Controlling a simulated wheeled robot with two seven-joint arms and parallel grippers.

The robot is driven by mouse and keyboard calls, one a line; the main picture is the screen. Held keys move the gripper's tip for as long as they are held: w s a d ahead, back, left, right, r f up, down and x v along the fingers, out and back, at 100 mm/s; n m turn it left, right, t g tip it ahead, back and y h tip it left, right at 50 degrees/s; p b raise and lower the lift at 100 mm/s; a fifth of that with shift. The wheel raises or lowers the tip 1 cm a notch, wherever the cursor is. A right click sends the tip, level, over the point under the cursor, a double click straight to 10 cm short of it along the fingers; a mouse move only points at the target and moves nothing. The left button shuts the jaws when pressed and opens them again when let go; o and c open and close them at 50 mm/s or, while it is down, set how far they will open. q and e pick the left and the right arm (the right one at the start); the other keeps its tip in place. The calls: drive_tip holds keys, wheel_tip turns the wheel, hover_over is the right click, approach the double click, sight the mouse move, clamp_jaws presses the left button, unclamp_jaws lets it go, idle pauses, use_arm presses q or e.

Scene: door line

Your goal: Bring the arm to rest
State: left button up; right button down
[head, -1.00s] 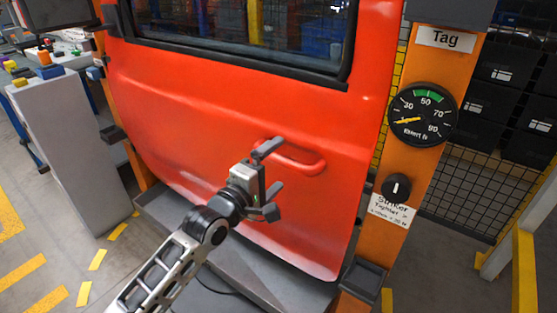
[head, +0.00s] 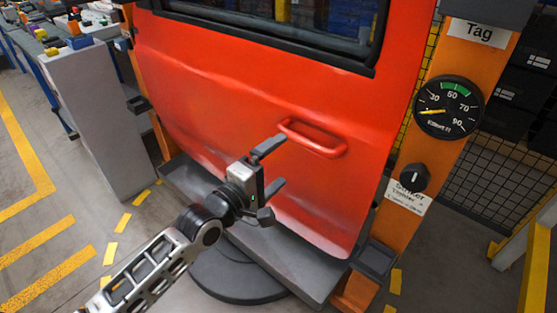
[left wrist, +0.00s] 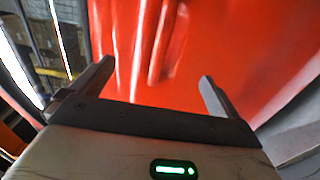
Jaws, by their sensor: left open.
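My left gripper (head: 271,167) comes in from the lower left in the head view. It is open and empty, in front of the lower part of the red door (head: 250,95). Its fingertips sit a little below and left of the door's pull handle (head: 313,139) in the picture, apart from it. In the left wrist view the two spread fingers (left wrist: 155,90) frame the red door panel (left wrist: 240,40), with nothing between them. My right gripper is not in view.
An orange post (head: 440,170) at the right carries a round gauge (head: 447,108), a black knob (head: 414,178) and a "Tag" sign (head: 478,32). A grey cabinet (head: 95,120) stands at the left. A grey ledge (head: 270,245) lies below the door. Floor at the lower left is clear.

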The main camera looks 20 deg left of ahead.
use_arm(q)
drive_tip(key=s+d+f+m+g+y, duration=0.2)
drive_tip(key=s+f+m+g, duration=0.4)
drive_tip(key=s+f+m, duration=0.9)
drive_tip(key=s+d+m, duration=0.1)
drive_tip(key=s, duration=0.3)
drive_tip(key=shift+d+f+y, duration=0.15)
drive_tip(key=shift+d+y, duration=0.25)
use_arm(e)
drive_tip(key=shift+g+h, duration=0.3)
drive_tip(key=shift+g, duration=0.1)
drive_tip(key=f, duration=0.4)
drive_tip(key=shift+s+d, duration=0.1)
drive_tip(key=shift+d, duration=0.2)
